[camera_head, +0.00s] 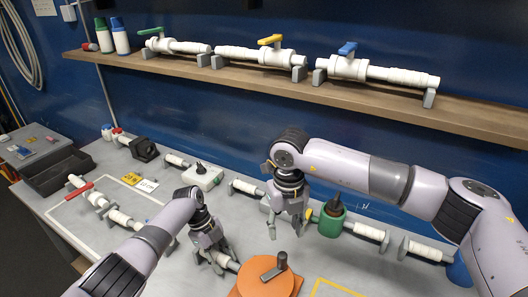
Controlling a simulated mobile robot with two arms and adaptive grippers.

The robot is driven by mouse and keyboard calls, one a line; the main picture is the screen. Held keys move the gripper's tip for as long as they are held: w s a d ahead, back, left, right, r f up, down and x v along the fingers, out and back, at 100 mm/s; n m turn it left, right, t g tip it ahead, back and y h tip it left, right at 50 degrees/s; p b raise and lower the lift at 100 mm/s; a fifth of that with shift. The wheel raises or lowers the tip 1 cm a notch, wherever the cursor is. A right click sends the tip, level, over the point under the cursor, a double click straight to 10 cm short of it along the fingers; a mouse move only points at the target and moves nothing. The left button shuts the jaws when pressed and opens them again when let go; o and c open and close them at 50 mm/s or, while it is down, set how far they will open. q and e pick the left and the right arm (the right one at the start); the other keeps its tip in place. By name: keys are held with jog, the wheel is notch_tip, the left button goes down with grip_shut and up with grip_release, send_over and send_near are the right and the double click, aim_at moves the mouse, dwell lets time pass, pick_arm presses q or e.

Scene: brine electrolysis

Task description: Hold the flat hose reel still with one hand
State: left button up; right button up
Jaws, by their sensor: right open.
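The flat hose reel is an orange disc (252,285) with a grey crank and dark knob on top, at the bottom middle of the head view; its lower part is cut off by the picture edge. My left gripper (214,262) is above the bench just left of and behind the reel, fingers spread, near a white pipe piece. It appears apart from the disc. My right gripper (286,230) is open and empty, pointing down behind the reel, clear of it.
White pipe fittings (368,231) line the back of the bench. A shelf (300,88) with valve pipes runs above. A dark tray (58,172) is at left.

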pick_arm(q)
jog(key=o, duration=0.3)
jog(key=shift+r, duration=0.1)
jog(key=v, duration=1.2)
